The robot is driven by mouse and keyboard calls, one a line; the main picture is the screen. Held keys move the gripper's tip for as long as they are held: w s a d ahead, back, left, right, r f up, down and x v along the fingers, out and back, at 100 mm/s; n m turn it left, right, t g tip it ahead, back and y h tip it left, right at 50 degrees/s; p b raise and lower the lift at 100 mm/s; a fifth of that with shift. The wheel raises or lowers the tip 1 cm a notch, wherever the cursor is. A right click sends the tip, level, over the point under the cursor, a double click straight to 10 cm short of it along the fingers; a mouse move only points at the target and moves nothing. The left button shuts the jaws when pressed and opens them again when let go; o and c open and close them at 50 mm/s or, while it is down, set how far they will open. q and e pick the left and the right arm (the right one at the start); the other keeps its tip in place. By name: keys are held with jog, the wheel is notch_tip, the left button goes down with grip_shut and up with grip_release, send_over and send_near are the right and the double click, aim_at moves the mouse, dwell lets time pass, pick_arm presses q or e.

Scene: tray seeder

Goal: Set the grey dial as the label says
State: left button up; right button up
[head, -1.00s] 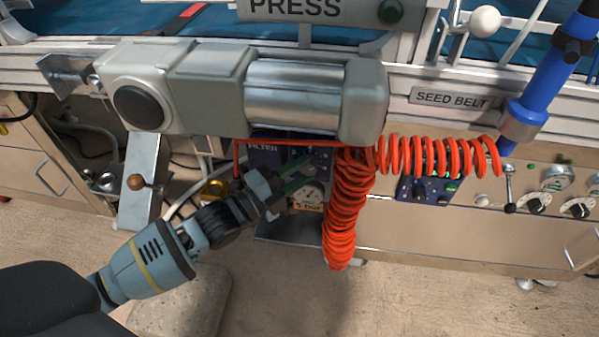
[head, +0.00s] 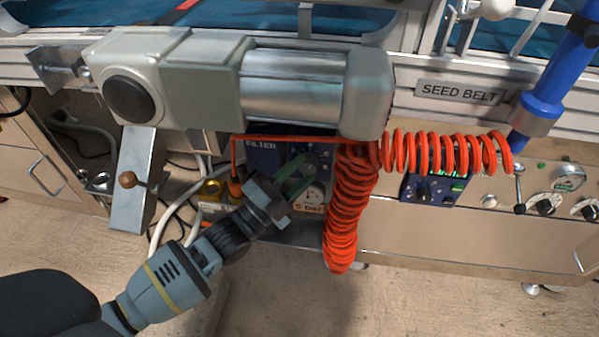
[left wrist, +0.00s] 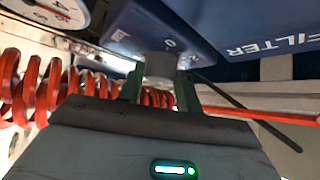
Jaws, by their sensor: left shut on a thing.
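The grey dial (head: 312,163) sits on the front of a dark blue box marked FILTER (head: 262,160), with numbers around it. My left gripper (head: 303,177) reaches up to it from the lower left and is shut on it. In the left wrist view the grey dial (left wrist: 158,66) sits between the two green fingers (left wrist: 160,88). A label reading 5 bar (head: 308,208) hangs below the dial, under a round white gauge (head: 312,194). The gauge is partly hidden in the head view. I cannot read the dial's setting. My right gripper is not in view.
A coiled red hose (head: 345,215) hangs close to the right of the dial. A grey motor housing (head: 215,80) overhangs the box. Another blue control box (head: 436,187) is at the right.

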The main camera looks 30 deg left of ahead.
pick_arm(q)
jog(key=o, duration=0.9)
jog(key=shift+c, duration=0.2)
jog(key=shift+o, duration=0.6)
jog(key=shift+s+a+f, duration=0.1)
jog(key=shift+s+f, duration=0.05)
jog(key=shift+s, duration=0.1)
jog(key=p+v, duration=0.1)
jog(key=v, duration=0.6)
jog(key=shift+p, duration=0.4)
